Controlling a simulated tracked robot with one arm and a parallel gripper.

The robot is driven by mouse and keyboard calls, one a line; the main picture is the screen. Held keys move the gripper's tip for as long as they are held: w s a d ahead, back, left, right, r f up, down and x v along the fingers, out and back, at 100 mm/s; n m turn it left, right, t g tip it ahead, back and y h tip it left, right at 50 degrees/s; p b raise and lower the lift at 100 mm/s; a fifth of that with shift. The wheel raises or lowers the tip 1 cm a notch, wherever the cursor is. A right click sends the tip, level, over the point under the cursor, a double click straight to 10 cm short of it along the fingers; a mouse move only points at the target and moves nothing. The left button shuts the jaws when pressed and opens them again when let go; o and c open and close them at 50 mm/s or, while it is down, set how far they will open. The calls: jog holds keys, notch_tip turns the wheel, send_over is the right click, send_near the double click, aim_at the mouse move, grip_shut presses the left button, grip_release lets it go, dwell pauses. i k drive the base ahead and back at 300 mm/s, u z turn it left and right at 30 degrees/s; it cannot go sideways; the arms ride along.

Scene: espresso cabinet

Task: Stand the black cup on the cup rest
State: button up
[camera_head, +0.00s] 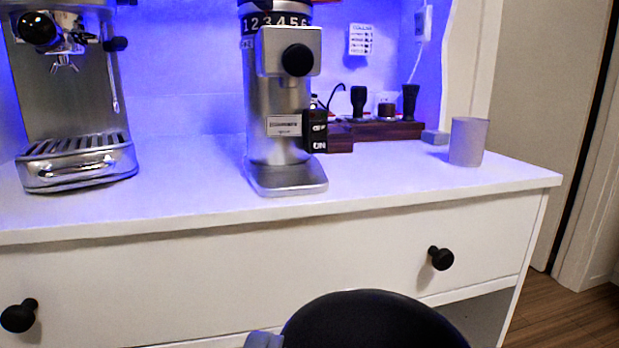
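The black cup (370,322) is large and close at the bottom middle of the view, cut off by the lower edge. Only its dark rounded upper part shows, in front of the cabinet. A small blue-grey piece at its left, against the cup, looks like a finger of my gripper (264,340). My gripper appears shut on the cup; its other finger is hidden. The espresso machine (75,100) stands at the left, with a slatted metal tray (85,172) at its foot. The tray is bare. I cannot tell for certain which part is the cup rest.
A grinder (285,140) stands mid-counter. A dark wooden stand (375,131) with black-handled tools is behind it. A grey cup (468,142) stands near the right edge of the white countertop (400,180). Black drawer knobs (441,258) stick out in front. The counter between machine and grinder is clear.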

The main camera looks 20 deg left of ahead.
aim_at(290, 176)
jog(key=u, duration=0.15)
jog(key=k, duration=0.85)
jog(key=u, duration=0.5)
jog(key=i, duration=1.5)
jog(key=z, duration=0.05)
